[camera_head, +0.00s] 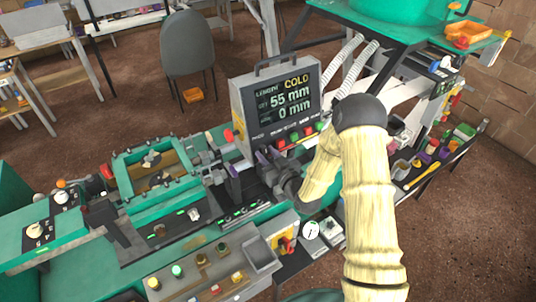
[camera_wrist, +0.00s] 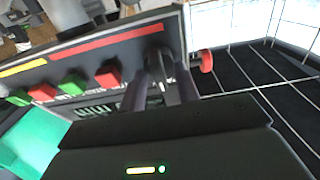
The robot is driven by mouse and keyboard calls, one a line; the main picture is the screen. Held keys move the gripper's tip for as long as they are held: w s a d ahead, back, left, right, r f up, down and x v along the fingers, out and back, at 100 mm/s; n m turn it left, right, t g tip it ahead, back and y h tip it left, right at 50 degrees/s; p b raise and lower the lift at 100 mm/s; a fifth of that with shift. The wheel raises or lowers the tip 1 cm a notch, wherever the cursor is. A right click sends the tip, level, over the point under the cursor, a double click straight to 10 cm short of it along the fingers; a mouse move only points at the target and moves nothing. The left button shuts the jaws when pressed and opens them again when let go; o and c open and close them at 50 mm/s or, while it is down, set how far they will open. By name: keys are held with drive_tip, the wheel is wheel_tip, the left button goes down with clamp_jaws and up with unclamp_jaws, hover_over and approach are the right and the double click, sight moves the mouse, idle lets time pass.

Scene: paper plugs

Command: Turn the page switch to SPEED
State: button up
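The control box (camera_head: 278,105) stands upright on the machine; its screen (camera_head: 285,97) reads LENGTH, COLD, 55 mm and 0 mm. In the wrist view, its button panel (camera_wrist: 100,55) runs across the upper left. A dark knob (camera_wrist: 157,50), apparently the page switch, sits near the panel's right end; its label is not readable. My gripper (camera_wrist: 167,80) has its two dark fingers right at the knob, with a narrow gap between them. I cannot tell whether they touch or grip it.
Red and green buttons (camera_wrist: 73,83) sit left of the knob on the panel. A red round button (camera_wrist: 206,61) sticks out at its right edge. The green machine bed (camera_head: 150,205) and a lower button panel (camera_head: 205,268) lie below the box. A grey chair (camera_head: 187,45) stands behind.

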clamp_jaws()
drive_tip(key=shift+f+m+b, duration=0.1)
drive_tip(key=shift+m+b, duration=0.3)
drive_tip(key=shift+b, duration=0.1)
drive_tip(key=m+h+b, duration=0.1)
drive_tip(key=m+b, duration=0.2)
drive_tip(key=shift+m+t, duration=0.3)
drive_tip(key=shift+m, duration=0.1)
drive_tip(key=shift+m+h+b, duration=0.8)
drive_tip(key=shift+m+b, duration=0.5)
drive_tip(key=shift+m, duration=1.1)
drive_tip(key=shift+o, duration=0.6)
unclamp_jaws()
drive_tip(key=shift+w+d, duration=0.1)
